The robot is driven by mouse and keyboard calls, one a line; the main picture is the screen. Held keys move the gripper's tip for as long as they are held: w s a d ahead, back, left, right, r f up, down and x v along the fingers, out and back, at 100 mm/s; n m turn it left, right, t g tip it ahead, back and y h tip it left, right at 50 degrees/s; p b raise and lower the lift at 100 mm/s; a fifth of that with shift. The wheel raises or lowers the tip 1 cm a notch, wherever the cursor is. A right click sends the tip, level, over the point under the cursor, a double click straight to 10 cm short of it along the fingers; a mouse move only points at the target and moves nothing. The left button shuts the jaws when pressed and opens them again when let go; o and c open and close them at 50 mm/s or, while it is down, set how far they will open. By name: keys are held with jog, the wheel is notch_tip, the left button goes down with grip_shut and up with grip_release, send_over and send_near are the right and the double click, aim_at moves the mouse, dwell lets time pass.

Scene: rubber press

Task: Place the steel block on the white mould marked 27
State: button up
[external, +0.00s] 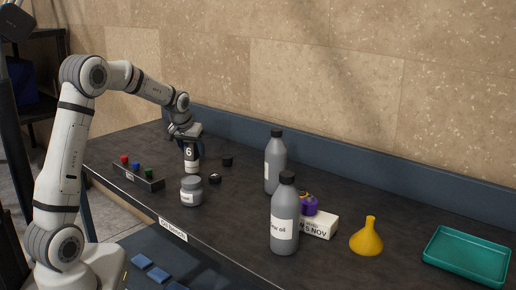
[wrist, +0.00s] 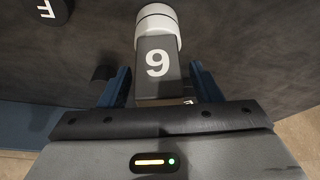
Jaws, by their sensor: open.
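My gripper (external: 186,133) is open at the far left part of the bench. In the wrist view, its two blue fingers (wrist: 163,90) stand on either side of a dark block (wrist: 157,60), with gaps visible. The block bears a white digit that reads 6 in the external view (external: 189,152) and 9 in the wrist view. A white, banded round piece (wrist: 158,22) adjoins the block; in the external view it is below the block (external: 192,167). I cannot read 27 anywhere, and cannot tell for sure which item is the steel block or the mould.
A rack with coloured knobs (external: 139,178), a grey jar (external: 191,191) and small dark pieces (external: 227,161) are close by. A dark block marked F (wrist: 46,10) shows in the wrist view. Grey bottles (external: 285,221), a yellow funnel (external: 367,238) and a green tray (external: 468,258) stand farther right.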

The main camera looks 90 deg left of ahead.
jog(key=shift+r, duration=0.15)
jog(key=shift+r, duration=0.3)
jog(key=v, duration=1.2)
jog(key=w+d+f+m+t+h, duration=0.1)
jog(key=w+d+m, duration=0.25)
jog(key=d, duration=0.85)
jog(key=w+d+f+m+h, duration=0.1)
jog(key=w+d+m, duration=0.25)
jog(key=d, duration=0.95)
jog(key=s+d+f+m, duration=0.2)
jog(key=s+d, duration=0.1)
jog(key=d, duration=0.4)
jog(key=s+d+f+m+h, duration=0.1)
jog(key=s+d+f+m, duration=0.1)
jog(key=d, duration=0.6)
jog(key=s+d+f+m+h, duration=0.1)
jog(key=s+d+f+m, duration=0.1)
jog(key=d, duration=0.6)
jog(key=s+f, duration=0.1)
jog(key=s, duration=0.1)
jog(key=shift+s+d+f+m, duration=0.15)
jog(key=shift+s+f+m, duration=0.15)
jog(key=shift+s+f, duration=0.1)
jog(key=shift+r, duration=0.15)
